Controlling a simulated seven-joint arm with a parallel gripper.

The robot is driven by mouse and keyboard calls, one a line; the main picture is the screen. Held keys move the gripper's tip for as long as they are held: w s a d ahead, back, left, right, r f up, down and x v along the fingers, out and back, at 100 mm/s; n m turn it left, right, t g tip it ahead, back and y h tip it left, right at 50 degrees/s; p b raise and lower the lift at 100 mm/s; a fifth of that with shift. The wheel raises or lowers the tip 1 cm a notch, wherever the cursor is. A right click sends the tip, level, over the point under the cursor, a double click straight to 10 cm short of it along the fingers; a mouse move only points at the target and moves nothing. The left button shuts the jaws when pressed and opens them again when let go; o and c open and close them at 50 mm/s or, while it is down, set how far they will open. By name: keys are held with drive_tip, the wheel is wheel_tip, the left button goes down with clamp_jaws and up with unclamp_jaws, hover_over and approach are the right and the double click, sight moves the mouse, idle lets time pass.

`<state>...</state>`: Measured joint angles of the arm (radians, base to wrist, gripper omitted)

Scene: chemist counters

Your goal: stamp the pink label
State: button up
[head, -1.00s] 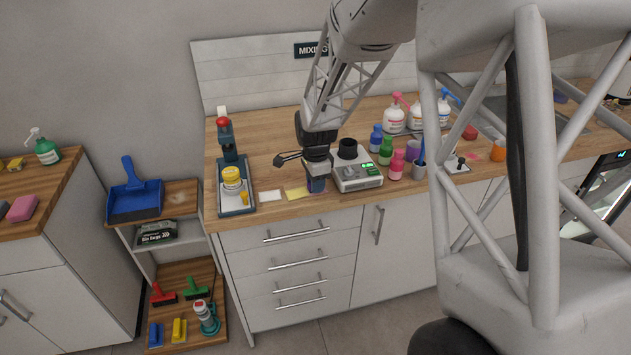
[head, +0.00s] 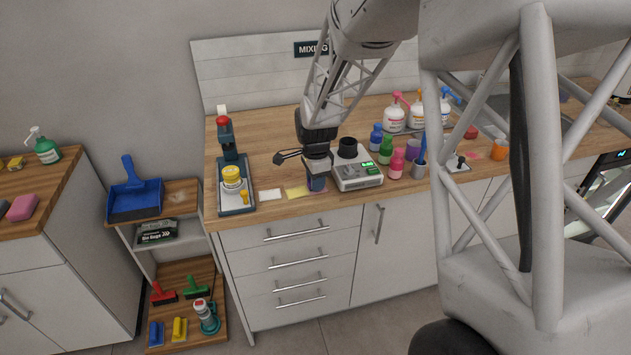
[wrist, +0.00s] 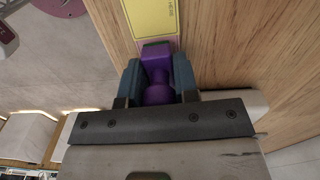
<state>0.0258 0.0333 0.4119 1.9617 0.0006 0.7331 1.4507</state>
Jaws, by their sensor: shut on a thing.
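My gripper (head: 317,182) is at the front edge of the wooden counter, left of the scale. It is shut on a purple stamp (wrist: 158,94), which sits between the two dark blue fingers in the wrist view. The stamp's lower end is low over the counter; I cannot tell whether it touches. A yellow label (head: 298,192) lies just left of the gripper and also shows beyond the stamp in the wrist view (wrist: 150,15). A white label (head: 271,195) lies farther left.
The scale (head: 358,176) stands close right of the gripper. A press with a yellow-lidded jar (head: 232,175) stands on the left. Drawers are below.

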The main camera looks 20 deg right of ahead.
drive_tip(key=shift+r, duration=3.2)
drive_tip(key=shift+a, duration=0.1)
